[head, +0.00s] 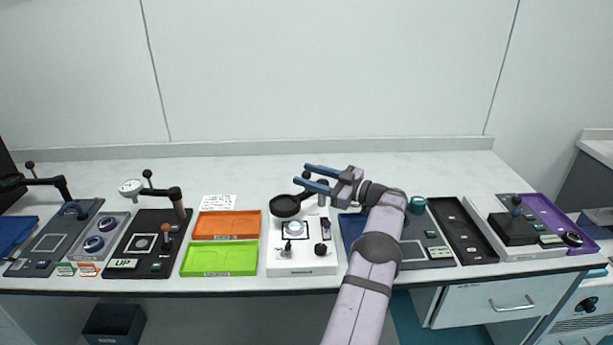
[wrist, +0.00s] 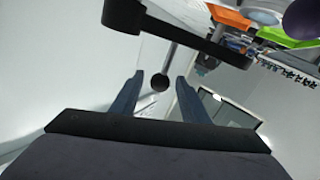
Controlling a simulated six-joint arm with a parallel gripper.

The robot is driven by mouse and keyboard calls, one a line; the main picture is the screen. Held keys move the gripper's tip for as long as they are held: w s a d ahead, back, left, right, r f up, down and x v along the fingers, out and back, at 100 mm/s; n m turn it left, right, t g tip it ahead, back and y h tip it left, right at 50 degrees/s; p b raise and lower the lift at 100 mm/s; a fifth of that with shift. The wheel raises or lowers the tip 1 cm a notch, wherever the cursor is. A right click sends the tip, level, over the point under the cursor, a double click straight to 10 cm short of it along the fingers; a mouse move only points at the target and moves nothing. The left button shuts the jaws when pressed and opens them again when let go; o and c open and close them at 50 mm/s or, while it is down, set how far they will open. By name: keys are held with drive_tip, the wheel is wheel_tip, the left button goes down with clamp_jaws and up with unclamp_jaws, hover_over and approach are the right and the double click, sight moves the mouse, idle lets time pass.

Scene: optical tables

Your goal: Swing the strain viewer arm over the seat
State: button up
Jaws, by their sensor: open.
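A black round viewer head (head: 285,206) on a black arm stands at the back of the white station, taken to be the strain viewer. It is behind and slightly left of the square seat (head: 294,230), not over it. My gripper (head: 307,176) is open, its blue fingers pointing left above the viewer arm. In the wrist view, a black arm (wrist: 185,38) crosses the top, and a thin rod ends in a black ball knob (wrist: 160,82) between my open fingers. Contact cannot be told.
An orange tray (head: 227,225) and a green tray (head: 220,259) lie left of the station. Two other swing-arm stations stand farther left, one with a white head (head: 131,188). A black tray (head: 463,230) and a purple tray (head: 553,221) are right. The rear bench strip is clear.

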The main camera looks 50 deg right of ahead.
drive_tip(key=b+v, duration=0.1)
drive_tip(key=v, duration=0.5)
drive_tip(key=shift+s, duration=0.2)
drive_tip(key=shift+r, duration=0.1)
drive_tip(key=w+a+r+m+p, duration=0.25)
drive_tip(key=a+r, duration=0.25)
drive_tip(key=r, duration=0.4)
drive_tip(key=f+m+h, duration=0.2)
drive_tip(key=f, duration=0.1)
drive_tip(key=s+d+f+m+h, duration=0.1)
drive_tip(key=f+m+h, duration=0.1)
drive_tip(key=f, duration=0.1)
drive_tip(key=s+d+f+m+h, duration=0.1)
drive_tip(key=f+m+h, duration=0.1)
drive_tip(key=f+h, duration=0.1)
drive_tip(key=shift+s+d+f+m, duration=0.15)
drive_tip(key=shift+s+m, duration=0.05)
drive_tip(key=shift+m, duration=0.05)
drive_tip(key=shift+w+d+p, duration=0.2)
drive_tip(key=shift+w+p, duration=0.1)
drive_tip(key=shift+w, duration=0.9)
drive_tip(key=shift+w+d+p, duration=0.2)
drive_tip(key=shift+w+p, duration=0.15)
drive_tip(key=shift+w, duration=0.85)
drive_tip(key=shift+w+d+p, duration=0.2)
drive_tip(key=shift+w+p, duration=0.1)
drive_tip(key=shift+w, duration=0.95)
clamp_jaws()
